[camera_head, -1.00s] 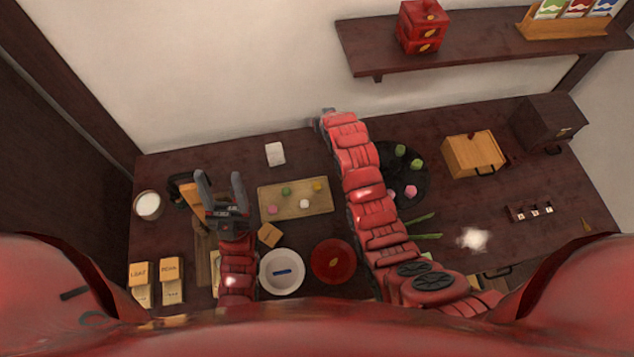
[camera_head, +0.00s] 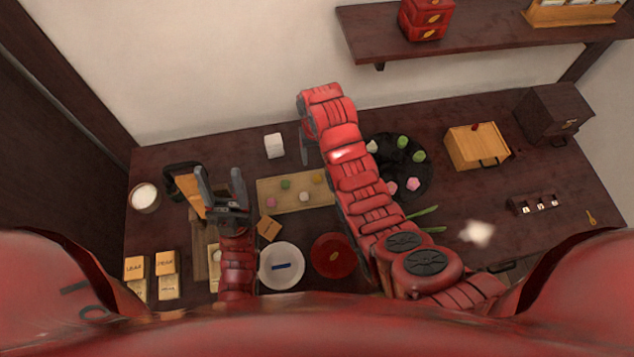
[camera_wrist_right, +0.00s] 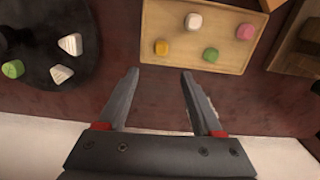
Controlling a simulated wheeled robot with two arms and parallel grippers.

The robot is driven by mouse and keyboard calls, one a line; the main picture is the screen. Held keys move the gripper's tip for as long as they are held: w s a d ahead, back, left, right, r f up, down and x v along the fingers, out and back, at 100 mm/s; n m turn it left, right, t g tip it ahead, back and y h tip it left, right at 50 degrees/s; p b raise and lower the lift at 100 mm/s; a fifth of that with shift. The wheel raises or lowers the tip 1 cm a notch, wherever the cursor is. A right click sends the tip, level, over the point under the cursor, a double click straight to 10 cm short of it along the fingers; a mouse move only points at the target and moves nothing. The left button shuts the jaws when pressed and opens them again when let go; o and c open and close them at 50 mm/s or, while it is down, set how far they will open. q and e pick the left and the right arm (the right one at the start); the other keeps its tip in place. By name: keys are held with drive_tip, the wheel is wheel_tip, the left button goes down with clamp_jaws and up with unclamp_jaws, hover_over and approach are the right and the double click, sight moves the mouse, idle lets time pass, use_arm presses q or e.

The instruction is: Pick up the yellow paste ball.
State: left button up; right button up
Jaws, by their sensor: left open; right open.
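The yellow paste ball (camera_head: 318,179) sits near the far right corner of a wooden tray (camera_head: 322,200), partly beside my right arm. In the right wrist view, the yellow ball (camera_wrist_right: 162,48) lies near the tray edge, just beyond and between my right fingertips. My right gripper (camera_wrist_right: 160,75) is open and empty, its tips apart from the ball. In the head view only a grey part of it shows below the end of my arm. My left gripper (camera_head: 222,192) is open and empty, left of the tray.
Green (camera_head: 285,184), white (camera_head: 303,197) and pink (camera_head: 274,197) balls share the tray. A dark round plate (camera_head: 415,180) with several pieces is right of my right arm. A white block (camera_head: 274,145) stands behind the tray; a white bowl (camera_head: 297,271) and red round lid (camera_head: 334,256) are in front.

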sight(317, 175)
wheel_tip(317, 175, down, 3)
drive_tip(key=shift+f+p, duration=0.1)
drive_tip(key=shift+p, duration=0.7)
drive_tip(key=shift+f, duration=0.6)
drive_tip(key=shift+s+f+p, duration=0.15)
drive_tip(key=shift+f+p, duration=0.2)
drive_tip(key=shift+p, duration=0.25)
drive_tip(key=shift+s+f+p, duration=0.1)
drive_tip(key=shift+f+p, duration=0.5)
drive_tip(key=shift+f, duration=0.35)
drive_tip(key=shift+f+b, duration=0.4)
drive_tip(key=shift+f, duration=0.9)
clamp_jaws()
